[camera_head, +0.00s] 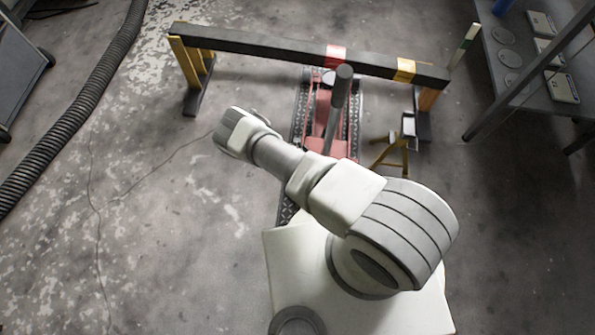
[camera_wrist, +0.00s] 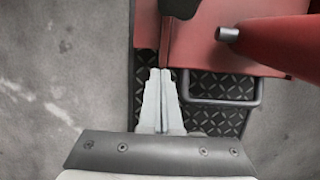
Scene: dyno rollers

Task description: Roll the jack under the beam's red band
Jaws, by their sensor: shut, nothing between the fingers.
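The black beam (camera_head: 270,48) spans two yellow stands and carries a red band (camera_head: 336,56) and a yellow band (camera_head: 405,70). The red jack (camera_head: 318,108) sits on a dark patterned strip, its front close to the beam around the red band; whether it is exactly under it I cannot tell. Its grey-topped handle (camera_head: 340,90) stands up. In the wrist view, my gripper (camera_wrist: 161,72) is shut and empty, fingertips at the edge of the jack's red body (camera_wrist: 205,45), beside a grey bar loop (camera_wrist: 222,100). In the head view the fingers are hidden behind my arm.
A yellow stand (camera_head: 392,155) stands right of the jack. A ribbed black hose (camera_head: 75,110) runs along the left. A grey table (camera_head: 520,92) with several small items is at upper right. The concrete floor left of the jack is clear.

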